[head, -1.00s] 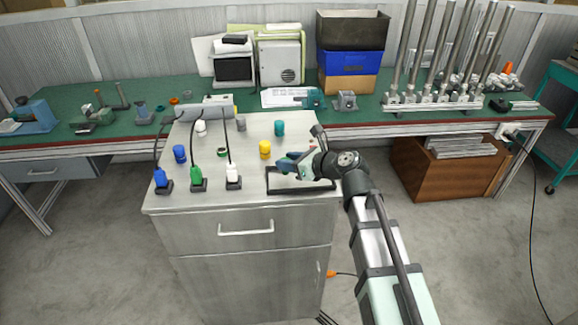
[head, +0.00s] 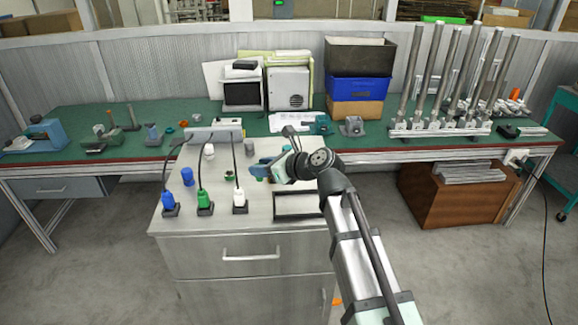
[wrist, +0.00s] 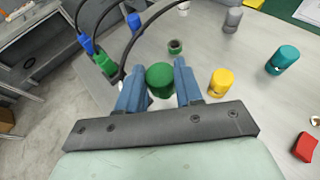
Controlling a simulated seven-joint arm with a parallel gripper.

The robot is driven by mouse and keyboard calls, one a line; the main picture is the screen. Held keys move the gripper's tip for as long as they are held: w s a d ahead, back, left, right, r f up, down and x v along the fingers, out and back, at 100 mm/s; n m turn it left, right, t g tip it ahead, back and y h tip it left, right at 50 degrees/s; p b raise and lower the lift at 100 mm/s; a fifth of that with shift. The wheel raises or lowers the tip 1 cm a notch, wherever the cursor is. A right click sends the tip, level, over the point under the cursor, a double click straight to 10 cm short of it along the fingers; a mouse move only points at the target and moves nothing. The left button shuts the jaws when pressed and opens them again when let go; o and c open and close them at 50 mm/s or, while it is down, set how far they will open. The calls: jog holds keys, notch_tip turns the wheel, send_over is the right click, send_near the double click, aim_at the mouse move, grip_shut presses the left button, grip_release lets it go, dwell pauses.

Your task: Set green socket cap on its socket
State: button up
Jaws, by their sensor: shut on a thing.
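The green socket cap (wrist: 159,78) is a short green cylinder, held between the two blue fingers of my gripper (wrist: 158,82) in the wrist view. A small green ring with a dark opening, which looks like the green socket (wrist: 175,46), lies just beyond the cap on the cabinet top. It also shows in the head view (head: 231,175), left of my gripper (head: 264,172). The cap and the ring appear apart. The cap's underside and its height above the top are hidden.
A yellow cylinder (wrist: 221,82) stands right of my fingers, with a teal one (wrist: 283,59) and a grey one (wrist: 232,19) farther off. Cabled blue (head: 171,203), green (head: 204,199) and white plugs (head: 239,200) line the front left. A dark-rimmed tray (head: 299,206) lies front right.

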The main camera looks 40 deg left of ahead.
jog(key=shift+w+a+n+g, duration=0.65)
jog(key=shift+a+n+g, duration=1.1)
jog(key=shift+a, duration=6.1)
jog(key=shift+h, duration=0.4)
jog(key=shift+f, duration=3.2)
jog(key=shift+f, duration=0.4)
jog(key=o, duration=0.7)
jog(key=shift+v, duration=5.5)
jog(key=shift+w+a, duration=0.1)
